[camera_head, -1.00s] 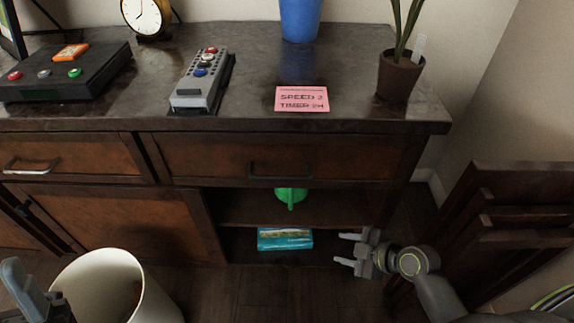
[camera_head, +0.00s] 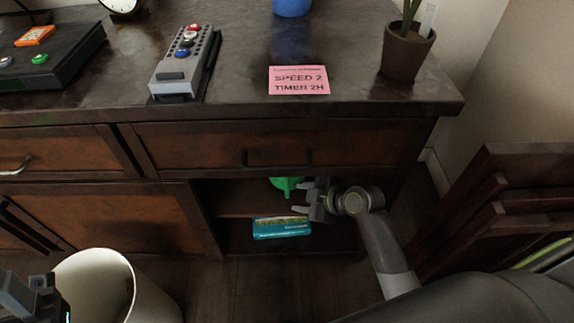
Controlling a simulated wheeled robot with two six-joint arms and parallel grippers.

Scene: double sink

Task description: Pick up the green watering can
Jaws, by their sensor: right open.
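The green watering can (camera_head: 286,185) is on the upper shelf of the open cabinet compartment. Only its lower front part shows under the drawer; the rest is hidden. My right gripper (camera_head: 301,197) is open, pointing left, at the shelf opening. Its fingers are just right of the can and close to it. I cannot tell whether they touch it. Part of my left gripper (camera_head: 25,292) shows at the lower left corner, beside a white bin; its jaws are not clear.
A teal box (camera_head: 282,229) lies on the lower shelf. The white bin (camera_head: 145,290) stands on the floor at left. The drawer handle (camera_head: 276,163) juts out above the opening. Folded dark wooden furniture (camera_head: 510,190) stands at right. A potted plant (camera_head: 407,52) and pink note (camera_head: 298,80) are on top.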

